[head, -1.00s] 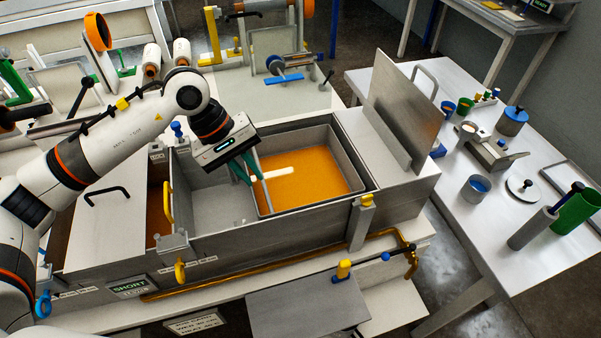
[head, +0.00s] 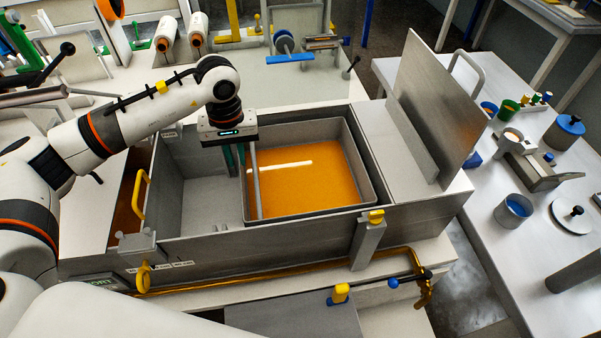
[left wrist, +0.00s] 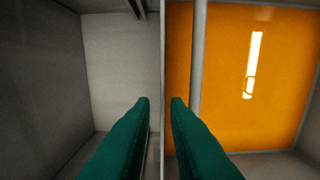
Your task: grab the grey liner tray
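The grey liner tray (head: 297,136) is a square, thin-walled box in the right part of the metal bath. Orange resin (head: 315,180) with a bright reflection covers its floor. My left gripper (head: 237,166) points down at the tray's left wall, its green fingers apart. In the left wrist view, the fingertips (left wrist: 161,101) show on either side of the tray's thin wall edge (left wrist: 163,50), with orange to the right and grey bath to the left. I cannot tell whether either finger touches the wall. My right gripper is not in view.
The bath's empty grey compartment (head: 205,205) lies left of the tray. A yellow handle (head: 139,193) stands at the bath's left. An upright metal plate (head: 432,100) rises on the right. A side table holds a blue-filled cup (head: 514,209) and other items.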

